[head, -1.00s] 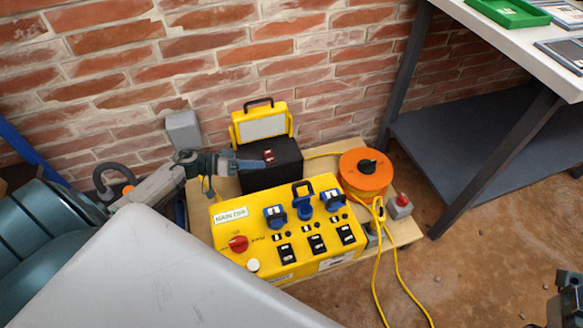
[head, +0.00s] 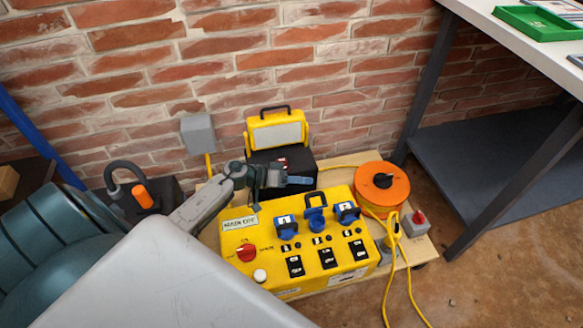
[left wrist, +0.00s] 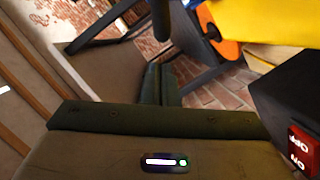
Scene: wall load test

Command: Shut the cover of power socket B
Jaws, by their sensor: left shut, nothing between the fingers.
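The yellow power box (head: 210,268) has three blue sockets along its top. The middle socket (head: 316,222) has its blue cover (head: 316,198) standing up, open. I take it as socket B; its letter cannot be read. The left socket (head: 286,228) and right socket (head: 347,212) have their covers down. My left gripper (head: 308,181) is shut and empty. It is behind the box's back edge, just left of the raised cover; contact cannot be told. The left wrist view shows the yellow box (left wrist: 285,40) at its upper right. My right gripper is out of view.
A black block (head: 300,167) with a red switch and a yellow lamp (head: 278,132) stand behind the box. An orange cable reel (head: 383,187) is at its right, with yellow cable in front. A brick wall (head: 350,90) closes the back.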

